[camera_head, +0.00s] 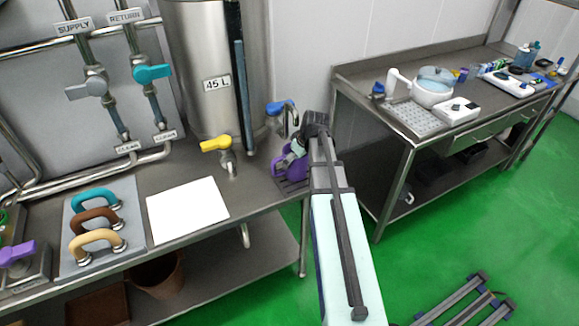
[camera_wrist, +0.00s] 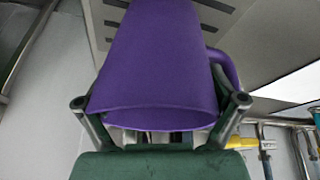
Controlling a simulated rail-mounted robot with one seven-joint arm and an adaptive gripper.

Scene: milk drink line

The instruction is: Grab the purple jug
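The purple jug (camera_head: 289,167) stands on the steel bench at its right end, by the tap with the blue handle, partly hidden by my arm. In the wrist view the jug (camera_wrist: 160,65) fills the middle, with its wide rim toward the camera and its handle on the right. My gripper (camera_wrist: 161,102) has its two fingers spread wide, one on each side of the jug near the rim. A small gap shows by the right finger; contact on the left is unclear. In the head view the fingertips are hard to make out beside the jug.
A steel tank (camera_head: 205,75) stands behind the bench with a yellow-handled tap (camera_head: 217,146). A white sheet (camera_head: 187,209) and a board with coloured handles (camera_head: 100,225) lie left. A second table (camera_head: 380,115) at right carries a white pot (camera_head: 433,88). Green floor lies between.

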